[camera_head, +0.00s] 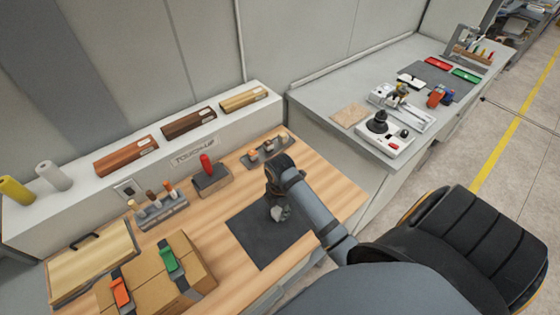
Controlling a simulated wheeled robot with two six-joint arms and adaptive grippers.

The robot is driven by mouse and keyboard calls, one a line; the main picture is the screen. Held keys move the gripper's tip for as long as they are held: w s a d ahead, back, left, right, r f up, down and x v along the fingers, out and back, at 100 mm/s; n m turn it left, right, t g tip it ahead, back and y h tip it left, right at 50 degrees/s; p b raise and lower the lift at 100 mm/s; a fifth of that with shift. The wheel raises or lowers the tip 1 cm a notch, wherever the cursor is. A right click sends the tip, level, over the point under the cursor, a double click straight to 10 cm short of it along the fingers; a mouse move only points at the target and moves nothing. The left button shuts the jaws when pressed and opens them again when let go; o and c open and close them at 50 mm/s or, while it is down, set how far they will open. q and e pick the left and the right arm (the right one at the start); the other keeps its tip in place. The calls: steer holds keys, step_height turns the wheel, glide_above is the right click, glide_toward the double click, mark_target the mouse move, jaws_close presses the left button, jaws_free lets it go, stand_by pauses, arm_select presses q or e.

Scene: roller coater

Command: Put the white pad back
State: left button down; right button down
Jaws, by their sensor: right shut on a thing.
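My right gripper (279,212) points down over the dark mat (250,237) on the wooden bench. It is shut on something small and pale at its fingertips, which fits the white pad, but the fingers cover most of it. I cannot tell whether it touches the mat. Behind the gripper, a small grey holder (262,157) carries several little knobbed pieces in orange and pale or tan tones. My left gripper is not in view.
Left of the mat stand a red-handled block (209,174), a rack of small tools (158,209) and a cardboard box (172,270) with green and orange clamps. Wood samples (188,122) line the shelf behind. A grey bench (318,95) with devices is at right.

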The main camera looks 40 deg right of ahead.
steer(key=shift+s, duration=0.1)
steer(key=c, duration=0.9)
jaws_free()
steer(key=shift+f, duration=0.2)
steer(key=shift+c, duration=0.2)
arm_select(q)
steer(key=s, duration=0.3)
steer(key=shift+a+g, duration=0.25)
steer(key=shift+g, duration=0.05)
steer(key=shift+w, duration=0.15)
arm_select(e)
steer(key=shift+r, duration=0.1)
steer(key=shift+r, duration=0.1)
steer(key=r, duration=0.4)
steer(key=shift+w+d+r+b, duration=0.1)
steer(key=shift+w+r+b, duration=0.1)
steer(key=shift+r+b, duration=0.2)
arm_select(q)
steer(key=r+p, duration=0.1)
steer(key=p, duration=0.1)
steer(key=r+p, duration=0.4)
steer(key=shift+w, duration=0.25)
arm_select(e)
step_height(320, 180, up, 7)
steer(key=shift+s+r, duration=0.15)
